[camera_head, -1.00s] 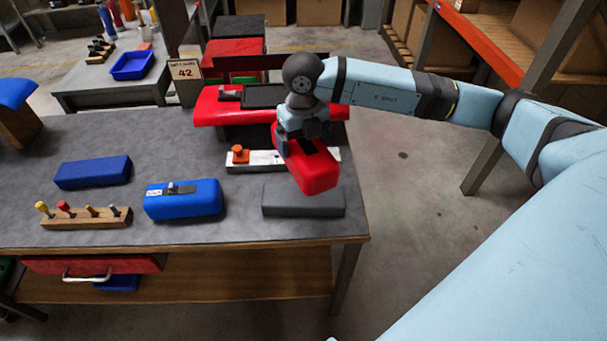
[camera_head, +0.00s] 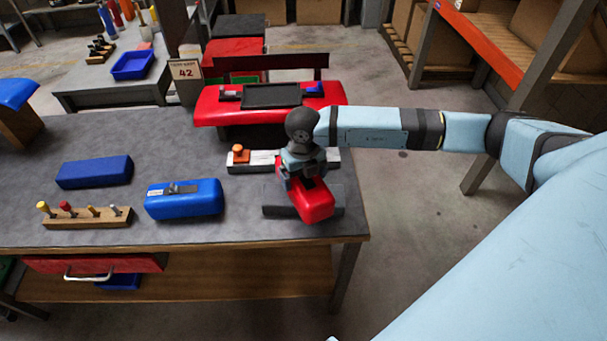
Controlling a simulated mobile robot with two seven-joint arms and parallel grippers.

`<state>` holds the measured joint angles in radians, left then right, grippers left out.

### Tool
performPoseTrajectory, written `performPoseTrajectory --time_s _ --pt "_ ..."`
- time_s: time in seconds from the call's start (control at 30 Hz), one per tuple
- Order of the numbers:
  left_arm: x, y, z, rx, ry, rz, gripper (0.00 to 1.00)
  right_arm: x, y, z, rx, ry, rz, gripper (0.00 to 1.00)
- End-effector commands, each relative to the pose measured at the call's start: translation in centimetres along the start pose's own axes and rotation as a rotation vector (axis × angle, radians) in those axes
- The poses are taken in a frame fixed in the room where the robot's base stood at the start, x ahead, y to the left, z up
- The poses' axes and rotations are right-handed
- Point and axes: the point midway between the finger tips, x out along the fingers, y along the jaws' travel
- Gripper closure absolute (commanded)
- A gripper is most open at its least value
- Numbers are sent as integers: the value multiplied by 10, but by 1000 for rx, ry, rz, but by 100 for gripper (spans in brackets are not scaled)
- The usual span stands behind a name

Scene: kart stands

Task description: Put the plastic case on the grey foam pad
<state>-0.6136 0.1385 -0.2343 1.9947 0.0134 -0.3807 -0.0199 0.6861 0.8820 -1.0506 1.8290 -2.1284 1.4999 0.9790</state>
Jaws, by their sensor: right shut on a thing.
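My right gripper (camera_head: 304,180) is shut on the red plastic case (camera_head: 314,205), near the front right of the workbench. The case is turned at an angle, its near end toward the front edge. It is over the grey foam pad (camera_head: 275,204) and hides the pad's middle. The pad's left and right ends show on either side. I cannot tell whether the case touches the pad. My left gripper is not in view.
A blue case (camera_head: 185,203) stands left of the pad, with a blue block (camera_head: 94,172) and a wooden peg rack (camera_head: 86,217) farther left. A white bar with an orange knob (camera_head: 239,156) lies behind. A red stand (camera_head: 219,110) rises at the back.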

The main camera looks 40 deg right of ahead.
Motion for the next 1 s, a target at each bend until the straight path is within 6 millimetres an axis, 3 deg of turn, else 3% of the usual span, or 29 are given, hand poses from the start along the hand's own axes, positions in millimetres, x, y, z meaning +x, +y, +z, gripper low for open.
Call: performPoseTrajectory --time_s 0.13,0.17,0.2,0.4,0.57,1.0 --pt "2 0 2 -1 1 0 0 4 0 0 0 -1 0 43" --pt "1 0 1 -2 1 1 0 3 0 0 0 0 0 3" --pt "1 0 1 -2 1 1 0 2 0 0 0 0 0 0" --pt "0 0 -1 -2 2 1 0 2 0 0 0 0 0 0" --pt "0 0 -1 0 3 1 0 -10 0 1 -1 -2 1 0" --pt "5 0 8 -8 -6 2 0 -98 0 0 -2 -3 0 0"
